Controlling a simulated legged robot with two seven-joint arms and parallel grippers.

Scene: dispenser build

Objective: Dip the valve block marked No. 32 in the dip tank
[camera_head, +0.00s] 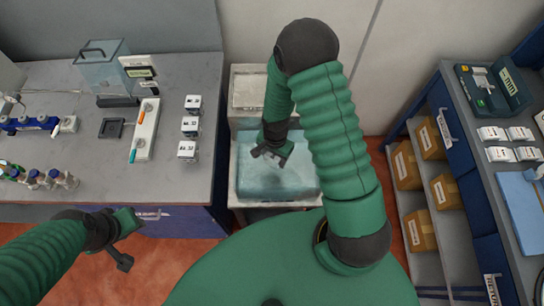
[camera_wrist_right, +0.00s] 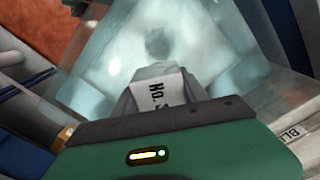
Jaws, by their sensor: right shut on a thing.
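The dip tank (camera_head: 300,192) is a clear, pale blue basin in the middle of the head view. My right gripper (camera_head: 270,155) points down over it. In the right wrist view, that gripper (camera_wrist_right: 158,105) is shut on a pale valve block (camera_wrist_right: 160,85). Its label reads "No. 3", with the rest hidden by the gripper. The tank's pale liquid (camera_wrist_right: 165,40) lies beyond the block; I cannot tell if the block touches it. My left gripper (camera_head: 128,240) is empty, fingers apart, in front of the left bench.
Several white blocks, such as the nearest (camera_head: 187,150), stand in a column on the left bench (camera_head: 90,170); their numbers are too small to read surely. A clear box (camera_head: 103,70) stands behind. A shelf with cartons (camera_head: 430,137) is at right.

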